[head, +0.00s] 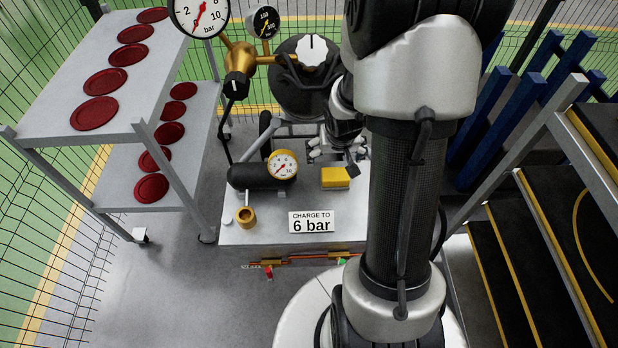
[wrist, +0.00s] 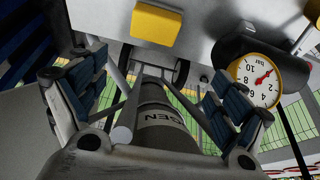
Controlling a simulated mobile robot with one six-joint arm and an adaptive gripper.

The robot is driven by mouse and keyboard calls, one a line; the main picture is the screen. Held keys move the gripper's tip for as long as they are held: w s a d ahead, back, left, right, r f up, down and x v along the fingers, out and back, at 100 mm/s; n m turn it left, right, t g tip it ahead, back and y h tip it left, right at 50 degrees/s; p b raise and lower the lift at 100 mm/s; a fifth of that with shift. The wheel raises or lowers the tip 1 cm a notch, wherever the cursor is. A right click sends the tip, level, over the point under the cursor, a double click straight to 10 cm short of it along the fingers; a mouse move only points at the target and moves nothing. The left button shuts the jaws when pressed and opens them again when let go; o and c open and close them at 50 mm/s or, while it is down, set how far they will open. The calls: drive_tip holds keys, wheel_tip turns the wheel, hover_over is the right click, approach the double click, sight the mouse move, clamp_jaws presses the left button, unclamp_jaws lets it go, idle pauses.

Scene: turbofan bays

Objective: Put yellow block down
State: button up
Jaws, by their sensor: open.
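The yellow block (head: 335,178) rests on the grey top of the cart (head: 240,233), right of the small gauge and behind the "6 bar" sign. My gripper (head: 334,160) is just behind the block in the head view, partly hidden by my arm. In the wrist view the yellow block (wrist: 156,24) shows at the top on the grey surface, beyond my fingers. My gripper (wrist: 152,88) is open there, with its blue-padded fingers spread wide and nothing between them. The block looks free of both fingers.
A black cylinder with a yellow-rimmed gauge (head: 282,164) lies left of the block; a brass cup (head: 246,217) stands before it. The "CHARGE TO 6 bar" sign (head: 312,222) is at the front. A shelf (head: 118,75) with red discs is left; steps (head: 520,250) are right.

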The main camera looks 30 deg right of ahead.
drive_tip(key=a+r+n, duration=0.1)
drive_tip(key=a+r, duration=0.5)
drive_tip(key=r, duration=0.3)
drive_tip(key=s+a+r+n+y, duration=0.1)
drive_tip(key=s+a+r+n, duration=0.1)
drive_tip(key=s+a+r, duration=0.4)
drive_tip(key=s+a+r+n+t+y, duration=0.1)
drive_tip(key=s+a+r+n, duration=0.1)
drive_tip(key=s+a+r, duration=0.5)
drive_tip(key=s+a, duration=0.3)
drive_tip(key=s, duration=0.1)
drive_tip(key=shift+a+n, duration=0.35)
drive_tip(key=shift+n, duration=0.05)
